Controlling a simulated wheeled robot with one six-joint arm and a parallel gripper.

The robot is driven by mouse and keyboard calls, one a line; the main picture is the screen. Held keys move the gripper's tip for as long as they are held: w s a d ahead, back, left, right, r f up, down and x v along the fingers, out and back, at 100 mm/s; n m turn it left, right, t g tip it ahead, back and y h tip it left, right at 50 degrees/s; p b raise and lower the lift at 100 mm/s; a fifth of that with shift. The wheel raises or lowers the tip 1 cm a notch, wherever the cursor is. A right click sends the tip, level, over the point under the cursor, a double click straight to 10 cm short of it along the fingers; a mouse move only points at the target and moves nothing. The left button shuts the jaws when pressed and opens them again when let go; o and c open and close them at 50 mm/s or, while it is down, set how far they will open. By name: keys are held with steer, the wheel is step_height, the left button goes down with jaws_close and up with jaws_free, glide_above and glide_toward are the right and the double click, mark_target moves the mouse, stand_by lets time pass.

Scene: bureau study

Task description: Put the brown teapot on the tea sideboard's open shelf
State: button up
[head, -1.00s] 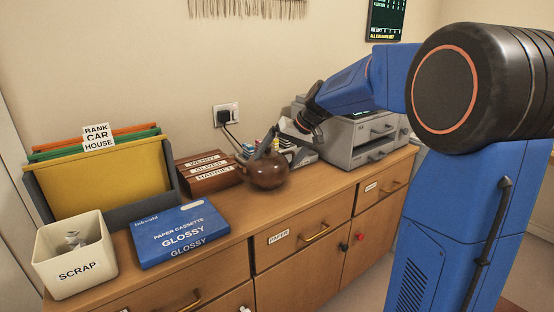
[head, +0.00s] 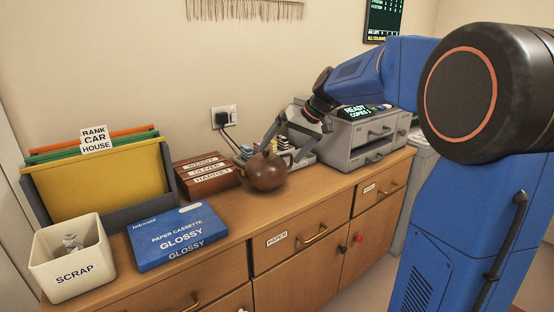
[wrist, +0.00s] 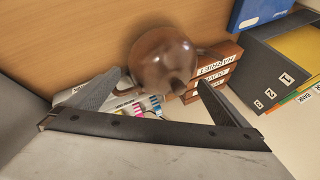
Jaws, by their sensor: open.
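My gripper (head: 294,148) is open and empty, just behind and to the right of the teapot in the head view. In the wrist view my gripper's two fingers (wrist: 159,80) are spread wide. I cannot tell whether a finger touches the teapot. I see no tea sideboard or open shelf in either view.
Wooden boxes (head: 206,174) stand left of the teapot, with small coloured items (head: 283,148) behind it. A grey printer (head: 366,137) is at right. A blue paper cassette (head: 178,236), scrap bin (head: 72,268) and file holder (head: 105,180) fill the left.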

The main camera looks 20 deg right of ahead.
steer(key=v, duration=0.7)
